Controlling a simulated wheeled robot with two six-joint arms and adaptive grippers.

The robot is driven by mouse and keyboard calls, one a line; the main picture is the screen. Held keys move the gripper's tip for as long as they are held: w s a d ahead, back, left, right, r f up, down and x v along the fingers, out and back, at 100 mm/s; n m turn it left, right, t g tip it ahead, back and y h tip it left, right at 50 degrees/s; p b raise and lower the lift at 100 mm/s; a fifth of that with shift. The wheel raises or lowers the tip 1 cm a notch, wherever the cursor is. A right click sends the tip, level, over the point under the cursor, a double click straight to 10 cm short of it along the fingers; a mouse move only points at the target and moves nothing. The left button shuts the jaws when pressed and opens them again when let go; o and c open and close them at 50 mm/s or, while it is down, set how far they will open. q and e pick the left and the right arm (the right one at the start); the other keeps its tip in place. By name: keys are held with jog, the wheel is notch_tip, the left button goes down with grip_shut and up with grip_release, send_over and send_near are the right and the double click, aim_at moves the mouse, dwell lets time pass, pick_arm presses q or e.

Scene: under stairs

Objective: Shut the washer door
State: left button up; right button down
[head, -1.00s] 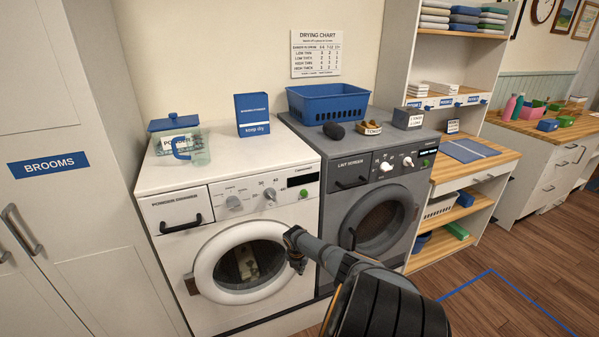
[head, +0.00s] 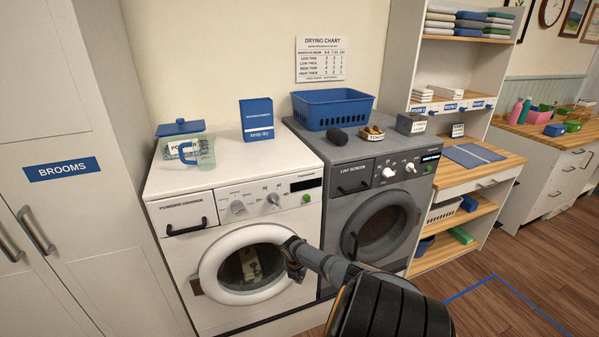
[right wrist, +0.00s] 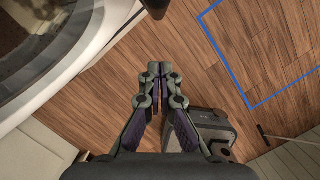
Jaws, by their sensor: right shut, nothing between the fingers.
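The white washer (head: 170,240) stands left of the grey dryer. Its round door (head: 212,268), a white ring around dark glass, sits at or very near the front panel; I cannot tell whether it is fully shut. Light cloth shows behind the glass. A small brown part (head: 196,286) shows at the door's left edge. My right gripper (head: 294,272) is shut and empty at the ring's right side; contact is unclear. In the right wrist view its closed fingers (right wrist: 157,75) point over the floor, with the door (right wrist: 95,45) at upper left. My left gripper is out of view.
The grey dryer (head: 338,168) stands close on the right, behind my right arm. A blue basket (head: 335,112) sits on it. A clear tub (head: 188,150) and a blue box (head: 256,120) stand on the washer. A brooms cabinet (head: 70,215) is at left. Wooden floor (head: 540,230) is open at right.

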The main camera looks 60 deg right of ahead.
jog(key=p+v, duration=0.1)
jog(key=v, duration=0.8)
jog(key=shift+r, duration=0.15)
jog(key=shift+s, duration=0.1)
jog(key=s+a+f+m, duration=0.4)
jog(key=s+f+m, duration=0.15)
jog(key=f, duration=0.45)
jog(key=s+a+f+m, duration=0.4)
jog(key=s+f+m, duration=0.15)
jog(key=f, duration=0.45)
jog(key=s+a+f+m+y, duration=0.1)
jog(key=s+a+f+m, duration=0.3)
jog(key=a, duration=0.8)
jog(key=s+a+f+m, duration=0.4)
jog(key=s+a+f, duration=0.4)
jog(key=s+a, duration=0.2)
jog(key=a, duration=0.2)
jog(key=shift+s+a+t+y, duration=0.2)
jog(key=shift+a+t+y, duration=0.2)
jog(key=shift+f, duration=0.1)
